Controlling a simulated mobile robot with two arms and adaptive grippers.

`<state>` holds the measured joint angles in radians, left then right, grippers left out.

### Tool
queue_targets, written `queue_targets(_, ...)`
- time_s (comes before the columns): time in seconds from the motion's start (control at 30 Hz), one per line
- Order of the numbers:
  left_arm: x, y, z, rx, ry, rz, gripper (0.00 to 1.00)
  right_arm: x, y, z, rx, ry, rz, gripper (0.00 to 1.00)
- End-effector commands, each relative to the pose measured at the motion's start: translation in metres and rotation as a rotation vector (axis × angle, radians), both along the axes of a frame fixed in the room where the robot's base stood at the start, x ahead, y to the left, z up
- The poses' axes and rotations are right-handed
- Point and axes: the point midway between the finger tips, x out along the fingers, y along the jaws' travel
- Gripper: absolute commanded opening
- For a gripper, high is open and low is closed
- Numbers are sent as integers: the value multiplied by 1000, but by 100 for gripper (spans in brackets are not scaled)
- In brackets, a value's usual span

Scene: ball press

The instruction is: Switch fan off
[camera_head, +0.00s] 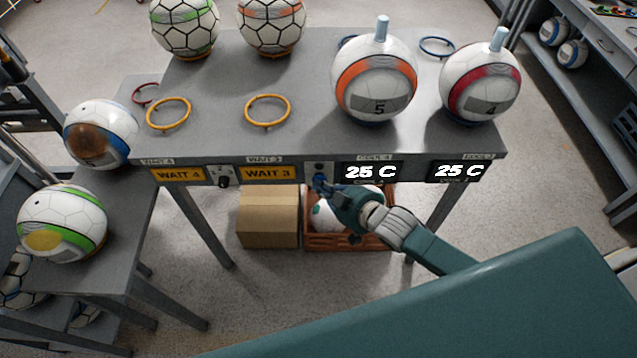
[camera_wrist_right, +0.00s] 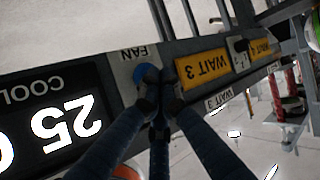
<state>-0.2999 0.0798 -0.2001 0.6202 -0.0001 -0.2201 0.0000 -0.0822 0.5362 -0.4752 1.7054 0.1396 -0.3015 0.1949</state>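The fan control is a small panel with a blue knob on the bench's front edge, between the WAIT 3 sign and a 25 C display. In the right wrist view the blue fan knob (camera_wrist_right: 147,73) sits beside the upside-down FAN label (camera_wrist_right: 133,53). My right gripper (camera_head: 322,184) is at this panel and hides part of it. In the wrist view its dark fingers (camera_wrist_right: 160,98) converge with their tips close together, right at the knob and partly overlapping it. Whether they touch it is unclear. My left gripper is out of view.
Two 25 C displays (camera_head: 371,172) (camera_head: 460,171) are right of the panel; WAIT 3 (camera_head: 268,173) and WAIT 4 (camera_head: 178,174) signs are left. Balls with blue stems (camera_head: 375,92) (camera_head: 480,90) stand above. A cardboard box (camera_head: 268,220) and a brown crate (camera_head: 345,241) are below.

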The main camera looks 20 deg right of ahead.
Motion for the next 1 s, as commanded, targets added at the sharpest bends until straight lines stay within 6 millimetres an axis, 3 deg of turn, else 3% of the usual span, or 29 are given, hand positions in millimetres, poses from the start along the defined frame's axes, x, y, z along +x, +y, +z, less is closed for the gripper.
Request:
queue_targets(0.17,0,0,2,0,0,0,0,-2,1,1,0,-1,0,0)
queue_targets(0.7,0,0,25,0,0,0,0,-52,16,1,2,2,1,0)
queue_targets(1.0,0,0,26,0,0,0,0,-58,17,0,0,0,1,0)
